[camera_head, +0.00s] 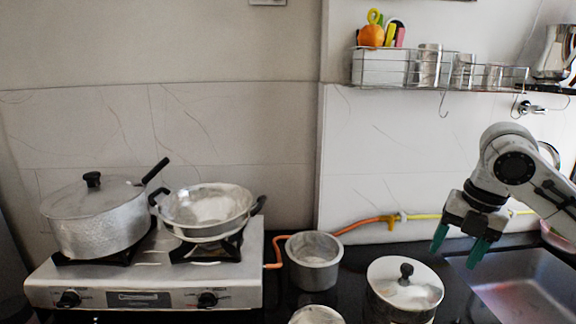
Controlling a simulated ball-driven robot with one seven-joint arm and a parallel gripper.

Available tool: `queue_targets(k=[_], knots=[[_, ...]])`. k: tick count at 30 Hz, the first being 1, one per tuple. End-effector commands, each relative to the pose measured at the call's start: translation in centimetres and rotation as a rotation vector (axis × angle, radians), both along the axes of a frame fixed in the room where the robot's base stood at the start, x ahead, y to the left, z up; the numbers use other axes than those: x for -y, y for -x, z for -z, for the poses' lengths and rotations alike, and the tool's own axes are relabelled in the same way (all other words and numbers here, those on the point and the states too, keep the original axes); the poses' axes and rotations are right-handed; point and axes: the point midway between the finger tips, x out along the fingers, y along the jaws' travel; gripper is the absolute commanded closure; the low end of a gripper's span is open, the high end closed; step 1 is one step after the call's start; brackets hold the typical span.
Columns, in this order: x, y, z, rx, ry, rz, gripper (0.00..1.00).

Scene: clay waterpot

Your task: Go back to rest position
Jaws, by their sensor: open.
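My gripper (458,250) hangs at the right of the picture with its two green fingers pointing down. The fingers are spread apart with nothing between them. It is above the counter, near the left edge of the sink and to the right of the lidded pot. My arm comes in from the right edge. No clay waterpot shows in this view.
A stove (150,285) at left holds a lidded pot (98,220) and a pan (207,212). A steel pot (314,262) and a lidded steel pot (404,292) stand on the dark counter. A sink (525,300) is at right. A wire shelf (440,75) hangs above.

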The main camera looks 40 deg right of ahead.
Motion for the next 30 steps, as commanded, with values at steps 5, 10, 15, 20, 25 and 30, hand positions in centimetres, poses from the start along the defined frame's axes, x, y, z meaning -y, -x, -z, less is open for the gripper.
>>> queue_targets(k=[5, 10, 15, 20, 25, 30], knots=[[-3.0, -3.7, 0.1, 0.106, -0.052, 0.053, 0.39], [-6.9, -7.9, 0.4, 0.223, -0.152, 0.152, 0.39], [-12.2, -12.3, 2.1, 0.323, -0.34, 0.341, 0.39], [-16.9, -14.6, 5.2, 0.33, -0.523, 0.565, 0.39], [-21.8, -14.6, 10.2, 0.254, -0.676, 0.834, 0.39], [-26.0, -12.0, 16.6, 0.122, -0.74, 1.126, 0.39]])
